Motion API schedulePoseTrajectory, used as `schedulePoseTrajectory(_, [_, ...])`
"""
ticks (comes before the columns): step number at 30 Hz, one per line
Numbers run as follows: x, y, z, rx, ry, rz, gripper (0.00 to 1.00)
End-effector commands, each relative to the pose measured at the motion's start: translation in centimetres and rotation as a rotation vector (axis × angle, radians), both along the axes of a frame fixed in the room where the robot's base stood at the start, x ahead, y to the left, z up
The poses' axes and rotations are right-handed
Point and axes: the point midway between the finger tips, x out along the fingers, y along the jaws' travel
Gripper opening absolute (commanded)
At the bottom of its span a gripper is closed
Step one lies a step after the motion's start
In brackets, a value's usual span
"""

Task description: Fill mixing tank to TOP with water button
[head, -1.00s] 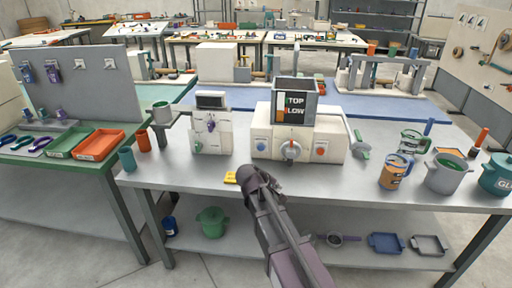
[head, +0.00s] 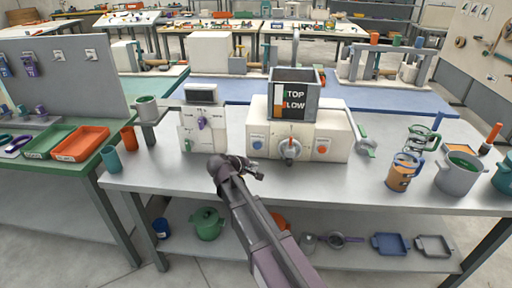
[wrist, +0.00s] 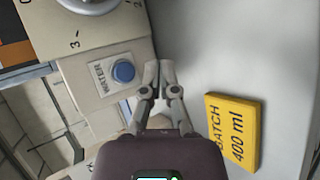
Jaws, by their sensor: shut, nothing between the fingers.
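The mixing tank is the grey open-topped box (head: 306,103) marked TOP and LOW, on a white machine (head: 340,143) on the near bench. The blue water button (head: 257,142) is on the machine's left front; in the wrist view the button (wrist: 123,71) sits on a plate labelled WATER. My gripper (head: 260,172) is low in front of the machine, below the water button. In the wrist view my gripper (wrist: 160,80) is shut and empty, its fingertips just right of the button and apart from it in the picture.
A grey dial (head: 290,149) and an orange button (head: 322,149) sit right of the water button. A yellow "BATCH 400 ml" block (wrist: 232,130) lies beside my fingers. A white device (head: 202,128) stands left; jugs and a grey pot (head: 456,177) stand right.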

Motion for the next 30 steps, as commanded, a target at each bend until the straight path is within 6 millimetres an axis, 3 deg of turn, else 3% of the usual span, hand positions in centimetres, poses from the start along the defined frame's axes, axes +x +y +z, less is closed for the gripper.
schedulePoseTrajectory(14, [0.8,0.8,0.0,0.001,0.001,0.009,0.0])
schedulePoseTrajectory(30, [6.0,0.8,0.0,0.002,0.0,0.01,0.0])
